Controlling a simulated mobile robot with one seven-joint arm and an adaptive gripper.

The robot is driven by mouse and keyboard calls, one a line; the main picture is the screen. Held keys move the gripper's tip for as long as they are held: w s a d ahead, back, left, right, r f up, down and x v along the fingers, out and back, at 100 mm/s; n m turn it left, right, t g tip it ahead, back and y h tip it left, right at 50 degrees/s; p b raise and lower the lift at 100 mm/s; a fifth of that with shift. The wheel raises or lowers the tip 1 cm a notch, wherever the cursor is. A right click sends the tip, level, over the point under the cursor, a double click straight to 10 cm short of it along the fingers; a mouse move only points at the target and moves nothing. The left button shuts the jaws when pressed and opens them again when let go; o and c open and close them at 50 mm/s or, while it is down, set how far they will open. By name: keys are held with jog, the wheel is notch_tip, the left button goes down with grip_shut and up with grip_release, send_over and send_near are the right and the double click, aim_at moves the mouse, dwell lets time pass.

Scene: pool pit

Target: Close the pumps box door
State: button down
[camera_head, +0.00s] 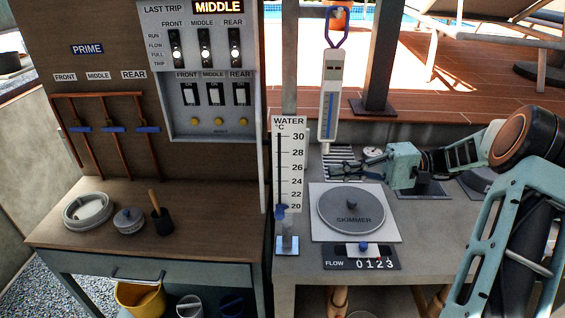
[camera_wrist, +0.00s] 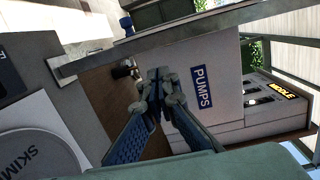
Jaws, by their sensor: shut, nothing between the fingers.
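The grey pumps box (camera_head: 206,125) is on the brown panel at the left in the head view, with its switches and displays exposed, so its door is open. In the wrist view a grey panel labelled PUMPS (camera_wrist: 203,88) stands beyond my fingers; it looks like the door's outer face. In the head view I cannot make out the door clearly; it may be nearly edge-on at the box's right. My gripper (camera_head: 345,164) is shut and empty above the skimmer plate, right of the box. Its fingers (camera_wrist: 158,82) overlap the panel in the wrist view, apparently without touching it.
The skimmer lid (camera_head: 351,208) is below. A brush in a black holder (camera_head: 161,220) and round containers stand on the wooden bench (camera_head: 195,200).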

jog(key=a+r+p, duration=0.1)
jog(key=a+p, duration=0.1)
jog(key=a, duration=1.2)
jog(key=shift+s+a+r+y, duration=0.15)
jog(key=shift+s+a+y, duration=0.05)
jog(key=shift+y, duration=0.1)
jog(key=a+b, duration=0.1)
jog(key=a, duration=0.5)
jog(key=shift+s+b, duration=0.3)
jog(key=shift+a, duration=0.1)
